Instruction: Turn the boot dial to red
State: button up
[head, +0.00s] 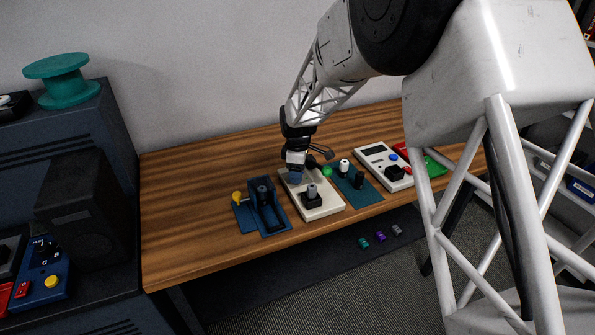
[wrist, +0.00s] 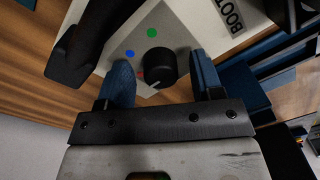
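The boot dial is a round black knob (wrist: 156,68) on a pale panel (wrist: 185,38) in the wrist view. The panel has a printed "BOOT" label, a green dot (wrist: 152,32) and a blue dot (wrist: 130,53). A small red mark (wrist: 140,73) shows at the knob's left edge; I cannot tell whether it is a dot or the pointer. My gripper (wrist: 158,62) is open, its blue fingers on either side of the knob in the picture, with gaps; contact is not visible. In the head view my gripper (head: 296,174) is low over the back of the white unit (head: 322,208), hiding the dial.
A blue unit (head: 265,210) with a yellow knob (head: 238,197) stands to the left. A teal board (head: 366,195) and a white box (head: 378,158) stand to the right. A black switch with a grey lever (head: 311,195) sits on the white unit's front. The table's left part is clear.

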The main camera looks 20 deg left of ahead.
jog(key=shift+r, duration=0.1)
jog(key=shift+w+r, duration=0.15)
jog(key=shift+r, duration=3.65)
jog(key=shift+d+r, duration=0.25)
jog(key=shift+d, duration=0.05)
jog(key=s+d+r+m, duration=0.3)
jog(key=s+d+r, duration=0.15)
jog(key=d, duration=0.45)
jog(key=s+d+r+m+t, duration=0.1)
jog(key=s+d+r+m, duration=0.3)
jog(key=d, duration=0.6)
jog(key=s+d+r+m, duration=0.3)
jog(key=d+r, duration=0.3)
jog(key=d, duration=0.3)
jog(key=s+d+m+t, duration=0.1)
jog(key=s+d+m, duration=0.4)
jog(key=s+d, duration=0.4)
jog(key=s+d+m+t, duration=0.1)
jog(key=s+d+m, duration=0.4)
jog(key=s+d, duration=0.5)
jog(key=s, duration=0.7)
jog(key=shift+d+m, duration=0.25)
jog(key=shift+m, duration=0.05)
